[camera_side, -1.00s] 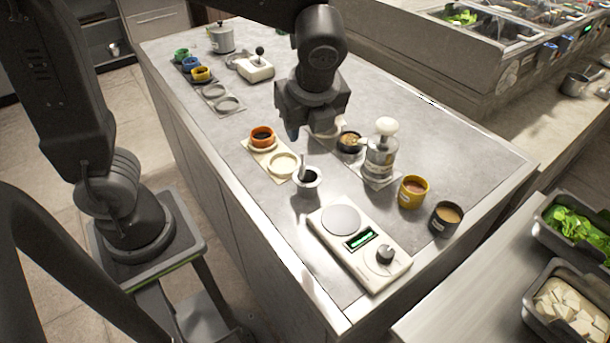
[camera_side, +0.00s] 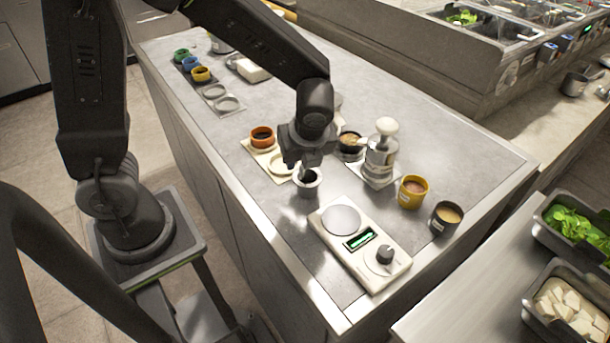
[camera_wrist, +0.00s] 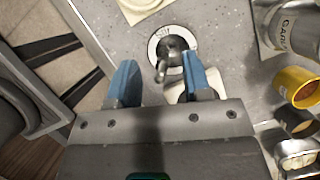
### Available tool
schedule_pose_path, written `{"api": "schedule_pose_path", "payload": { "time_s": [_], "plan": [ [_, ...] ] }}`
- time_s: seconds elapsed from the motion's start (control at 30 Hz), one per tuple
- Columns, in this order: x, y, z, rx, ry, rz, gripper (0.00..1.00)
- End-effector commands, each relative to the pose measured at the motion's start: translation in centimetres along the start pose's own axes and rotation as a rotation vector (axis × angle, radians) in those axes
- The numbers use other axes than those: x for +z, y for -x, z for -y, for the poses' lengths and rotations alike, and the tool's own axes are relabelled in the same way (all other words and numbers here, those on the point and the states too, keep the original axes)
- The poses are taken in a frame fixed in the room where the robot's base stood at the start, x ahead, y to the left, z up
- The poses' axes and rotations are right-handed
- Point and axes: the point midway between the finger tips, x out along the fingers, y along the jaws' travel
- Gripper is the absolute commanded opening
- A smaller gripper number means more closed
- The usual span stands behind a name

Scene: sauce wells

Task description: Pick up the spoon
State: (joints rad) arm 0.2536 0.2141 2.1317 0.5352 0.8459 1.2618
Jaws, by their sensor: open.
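A small grey-white cup (camera_side: 308,187) with a dark inside stands on the counter. In the wrist view its pale lettered rim (camera_wrist: 154,48) shows ahead of my fingers. The spoon (camera_wrist: 161,71) stands in the cup, its grey handle rising toward the camera between the blue fingertips. In the side view the spoon is mostly hidden by my gripper. My gripper (camera_wrist: 159,80) is open and empty, pointing down just above the cup; it also shows in the side view (camera_side: 305,162). I cannot tell whether the fingers touch the spoon.
A white scale (camera_side: 341,219) stands in front of the cup. An orange cup (camera_side: 262,137) sits on a cream holder behind left. A dispenser (camera_side: 380,160), a dark bowl (camera_side: 350,145), a yellow cup (camera_side: 412,191) and a dark cup (camera_side: 446,218) stand right. The counter's left front is clear.

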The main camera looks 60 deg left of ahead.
Motion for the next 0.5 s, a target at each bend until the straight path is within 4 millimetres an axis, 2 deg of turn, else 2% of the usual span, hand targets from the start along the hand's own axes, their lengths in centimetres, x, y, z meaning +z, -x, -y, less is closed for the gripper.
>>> {"api": "schedule_pose_path", "payload": {
  "time_s": [0.03, 0.17, 0.4, 0.5],
  "plan": [
    [0.0, -0.8, 0.0, 0.004, 0.000, 0.000, 0.45],
    [0.0, -1.9, 0.0, 0.002, 0.001, 0.000, 0.45],
    [0.0, -2.1, 0.0, -0.001, 0.000, -0.001, 0.45],
    [0.0, -2.1, 0.0, -0.001, 0.001, 0.000, 0.37]
  ]
}}
